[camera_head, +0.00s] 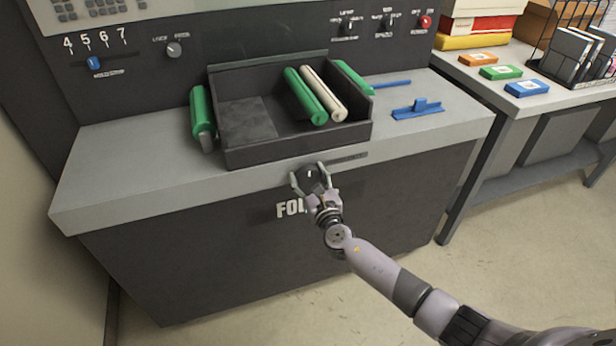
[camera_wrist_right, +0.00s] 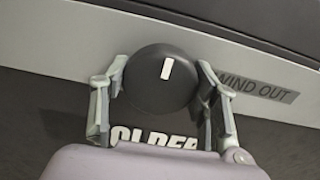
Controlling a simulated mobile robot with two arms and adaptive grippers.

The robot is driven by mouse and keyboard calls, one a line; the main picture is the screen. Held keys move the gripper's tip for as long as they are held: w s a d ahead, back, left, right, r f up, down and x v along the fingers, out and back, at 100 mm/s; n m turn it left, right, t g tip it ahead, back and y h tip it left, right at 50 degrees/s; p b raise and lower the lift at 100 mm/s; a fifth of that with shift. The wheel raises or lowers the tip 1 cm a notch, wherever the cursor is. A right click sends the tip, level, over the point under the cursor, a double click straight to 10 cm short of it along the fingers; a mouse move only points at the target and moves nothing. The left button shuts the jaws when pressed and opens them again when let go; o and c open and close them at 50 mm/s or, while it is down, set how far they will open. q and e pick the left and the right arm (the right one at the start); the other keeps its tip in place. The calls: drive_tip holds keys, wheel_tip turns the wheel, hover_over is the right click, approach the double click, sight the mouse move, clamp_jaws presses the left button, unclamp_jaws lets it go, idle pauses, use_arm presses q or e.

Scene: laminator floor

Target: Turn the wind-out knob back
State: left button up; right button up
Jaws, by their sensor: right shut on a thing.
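The wind-out knob (camera_head: 313,177) is a round black knob with a white pointer line, on the front edge of the grey machine (camera_head: 130,160). In the right wrist view the knob (camera_wrist_right: 160,85) fills the middle, its pointer near upright and leaning slightly right. A "WIND OUT" label (camera_wrist_right: 257,88) sits to its right. My right gripper (camera_head: 310,185) has its fingers on both sides of the knob, shut on it; they also show in the wrist view (camera_wrist_right: 160,95). My left gripper is not in view.
A dark tray (camera_head: 240,153) with green and cream rollers stands on the machine top above the knob. A blue part (camera_head: 417,108) lies to its right. A side table (camera_head: 555,98) with small coloured boxes stands at the right. The floor in front is clear.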

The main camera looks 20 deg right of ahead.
drive_tip(key=shift+f, duration=0.1)
drive_tip(key=o, duration=1.2)
drive_tip(key=s, duration=1.2)
drive_tip(key=shift+d, duration=0.2)
